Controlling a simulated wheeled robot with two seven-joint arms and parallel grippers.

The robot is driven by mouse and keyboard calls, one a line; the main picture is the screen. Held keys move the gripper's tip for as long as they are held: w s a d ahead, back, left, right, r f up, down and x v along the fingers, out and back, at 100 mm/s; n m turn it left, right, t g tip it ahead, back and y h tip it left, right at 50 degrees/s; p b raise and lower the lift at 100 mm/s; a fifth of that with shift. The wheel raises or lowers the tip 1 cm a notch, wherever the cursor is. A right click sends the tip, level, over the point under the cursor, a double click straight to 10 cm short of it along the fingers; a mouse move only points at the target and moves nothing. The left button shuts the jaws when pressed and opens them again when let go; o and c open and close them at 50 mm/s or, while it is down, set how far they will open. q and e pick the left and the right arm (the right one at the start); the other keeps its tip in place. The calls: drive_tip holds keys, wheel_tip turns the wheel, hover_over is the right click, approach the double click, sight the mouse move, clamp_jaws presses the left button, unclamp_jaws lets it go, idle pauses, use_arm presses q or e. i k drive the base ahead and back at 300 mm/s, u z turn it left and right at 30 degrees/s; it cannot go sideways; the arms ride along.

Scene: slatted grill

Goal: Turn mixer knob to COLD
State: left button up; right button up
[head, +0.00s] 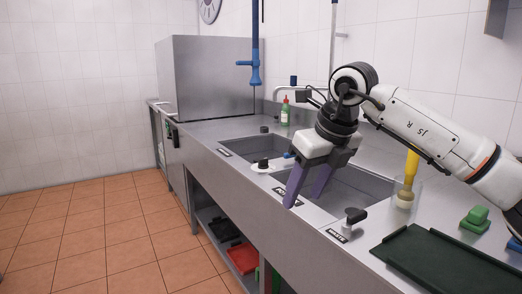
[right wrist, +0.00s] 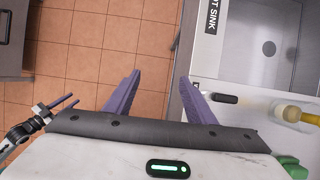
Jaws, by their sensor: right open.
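My left gripper (right wrist: 66,102) shows small at the left there.
A black-handled lever (head: 355,215) stands on the counter right of the near basin (head: 350,187). A green bottle (head: 285,112) stands behind.

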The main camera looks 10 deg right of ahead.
sight(263, 163)
drive_tip(key=z, duration=0.1)
drive_tip(key=i, duration=1.5)
drive_tip(key=u, duration=0.1)
